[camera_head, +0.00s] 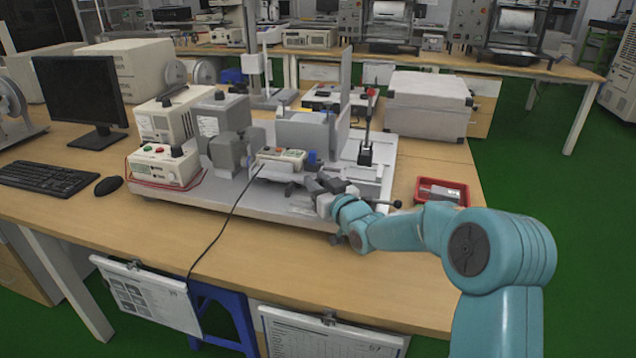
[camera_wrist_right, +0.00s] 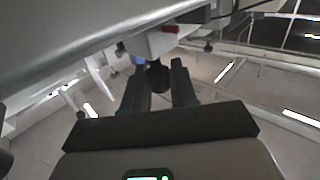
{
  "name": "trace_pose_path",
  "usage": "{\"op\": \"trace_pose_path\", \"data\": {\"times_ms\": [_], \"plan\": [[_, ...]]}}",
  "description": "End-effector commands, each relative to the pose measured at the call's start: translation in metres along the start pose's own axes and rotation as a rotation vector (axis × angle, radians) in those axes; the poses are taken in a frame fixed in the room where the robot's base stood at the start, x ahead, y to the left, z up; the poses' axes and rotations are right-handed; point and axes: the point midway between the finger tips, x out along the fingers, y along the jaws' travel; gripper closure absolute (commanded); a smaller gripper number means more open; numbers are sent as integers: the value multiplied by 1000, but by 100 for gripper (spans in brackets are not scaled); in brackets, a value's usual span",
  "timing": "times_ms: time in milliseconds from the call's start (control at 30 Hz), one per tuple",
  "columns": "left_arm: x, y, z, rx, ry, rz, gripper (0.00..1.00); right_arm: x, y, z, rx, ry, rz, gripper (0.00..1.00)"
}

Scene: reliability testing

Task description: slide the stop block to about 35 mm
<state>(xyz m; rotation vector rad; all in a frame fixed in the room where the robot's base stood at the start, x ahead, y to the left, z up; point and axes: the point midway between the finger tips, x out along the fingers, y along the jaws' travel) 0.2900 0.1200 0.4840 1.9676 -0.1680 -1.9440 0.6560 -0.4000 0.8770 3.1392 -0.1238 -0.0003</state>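My right gripper (camera_head: 322,190) is at the front edge of the grey test machine (camera_head: 240,205), among small grey and dark parts, its arm coming in from the right. In the right wrist view its two dark fingers (camera_wrist_right: 159,82) stand apart with a dark round knob (camera_wrist_right: 158,77) between them. The knob nearly fills the gap; I cannot tell whether the fingers press on it. I cannot surely pick out the stop block or a scale among the small parts at the gripper. My left gripper is not in view.
A control box with coloured buttons (camera_head: 280,159) sits just behind my gripper, and a red-knobbed lever (camera_head: 367,130) rises further back. A thin rod with a dark ball end (camera_head: 397,204) juts out right. A red tray (camera_head: 441,191) lies right.

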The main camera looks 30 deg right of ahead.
Motion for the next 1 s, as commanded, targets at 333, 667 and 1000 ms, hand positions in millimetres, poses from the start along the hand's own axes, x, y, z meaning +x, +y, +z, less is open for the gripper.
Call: {"op": "trace_pose_path", "data": {"times_ms": [333,667,1000], "plan": [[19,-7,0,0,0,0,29,16,-16,3,0,3,-2,100],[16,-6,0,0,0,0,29,16,-16,0,0,-1,0,54],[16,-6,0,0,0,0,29,13,-16,0,0,0,0,54]]}}
